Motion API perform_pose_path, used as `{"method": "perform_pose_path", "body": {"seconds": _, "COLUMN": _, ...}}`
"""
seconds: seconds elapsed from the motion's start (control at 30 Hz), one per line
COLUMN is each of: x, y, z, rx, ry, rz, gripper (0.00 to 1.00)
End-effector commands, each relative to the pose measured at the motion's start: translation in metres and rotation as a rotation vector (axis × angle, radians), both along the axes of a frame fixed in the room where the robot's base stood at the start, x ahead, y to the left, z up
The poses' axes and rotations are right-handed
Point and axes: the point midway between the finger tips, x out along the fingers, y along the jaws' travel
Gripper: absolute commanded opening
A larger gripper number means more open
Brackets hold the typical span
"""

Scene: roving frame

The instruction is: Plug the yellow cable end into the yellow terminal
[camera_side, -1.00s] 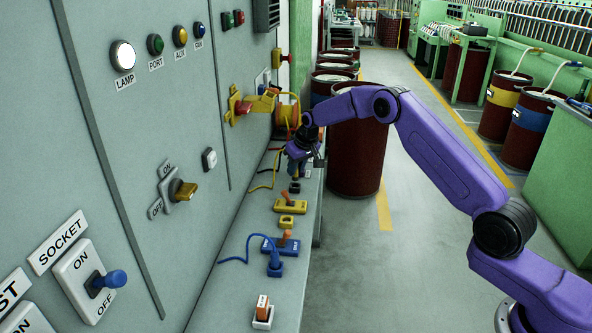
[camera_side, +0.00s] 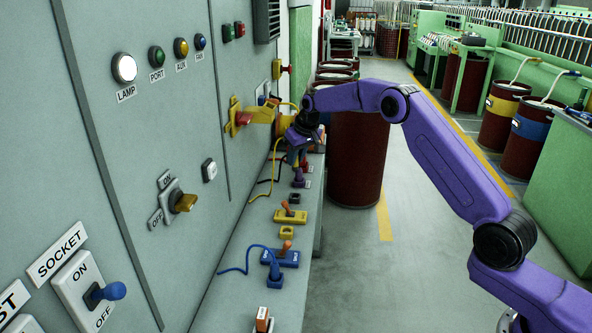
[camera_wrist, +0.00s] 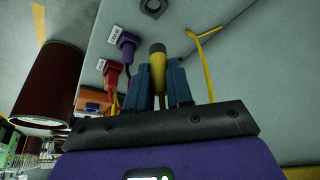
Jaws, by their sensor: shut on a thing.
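My gripper (camera_side: 293,160) is above the far part of the grey ledge. In the wrist view its two blue fingers (camera_wrist: 158,85) are shut on the yellow cable end (camera_wrist: 157,62), which has a dull tip. The yellow cable (camera_side: 272,165) runs along the ledge beside the panel; part of it shows in the wrist view (camera_wrist: 203,60). A small yellow block with a dark opening, which looks like the yellow terminal (camera_side: 286,232), sits on the ledge nearer the camera than the gripper. The held end is apart from it.
A purple plug (camera_side: 299,178) and a dark socket (camera_side: 294,198) lie between gripper and yellow block. The panel (camera_side: 140,190) borders the ledge on the left.

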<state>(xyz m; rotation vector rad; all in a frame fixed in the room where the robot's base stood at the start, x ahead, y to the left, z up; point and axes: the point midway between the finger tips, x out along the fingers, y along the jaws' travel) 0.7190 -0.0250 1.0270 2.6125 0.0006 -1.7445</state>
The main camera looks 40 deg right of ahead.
Motion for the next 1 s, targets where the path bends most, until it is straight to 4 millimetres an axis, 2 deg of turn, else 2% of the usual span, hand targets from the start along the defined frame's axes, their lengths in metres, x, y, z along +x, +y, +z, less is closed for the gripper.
{"method": "perform_pose_path", "body": {"seconds": 0.13, "x": 0.001, "y": 0.0, "z": 0.028, "rx": 0.0, "ry": -0.004, "rz": 0.0, "gripper": 0.0}}
{"method": "perform_pose_path", "body": {"seconds": 0.57, "x": -0.031, "y": 0.045, "z": 0.028, "rx": -0.005, "ry": 0.006, "rz": -0.003, "gripper": 0.0}}
{"method": "perform_pose_path", "body": {"seconds": 0.83, "x": -0.075, "y": 0.09, "z": 0.028, "rx": -0.004, "ry": 0.009, "rz": 0.0, "gripper": 0.0}}
{"method": "perform_pose_path", "body": {"seconds": 1.0, "x": -0.104, "y": 0.112, "z": 0.027, "rx": -0.003, "ry": 0.009, "rz": 0.004, "gripper": 0.0}}
